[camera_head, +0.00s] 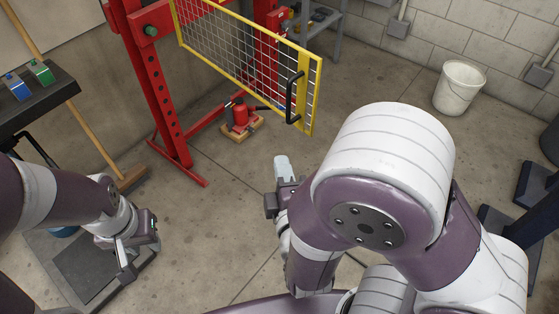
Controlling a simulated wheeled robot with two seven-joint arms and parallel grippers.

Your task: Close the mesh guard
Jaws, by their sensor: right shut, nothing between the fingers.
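The mesh guard (237,52) is a yellow-framed wire mesh panel on the red press frame (151,75). It stands swung out toward the right, with a black handle (294,97) near its free edge. My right gripper (283,168) is shut and empty. In the picture it is below the handle and apart from it, partly hidden by my own arm. My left gripper (128,262) is low at the left over a dark mat, far from the guard; its fingers are too small to tell open from shut.
A red bottle jack (241,115) sits on a wooden block behind the guard. A broom (75,120) leans at the left beside a dark bench (35,98). A white bucket (459,87) stands at the back right. The floor between the guard and bucket is clear.

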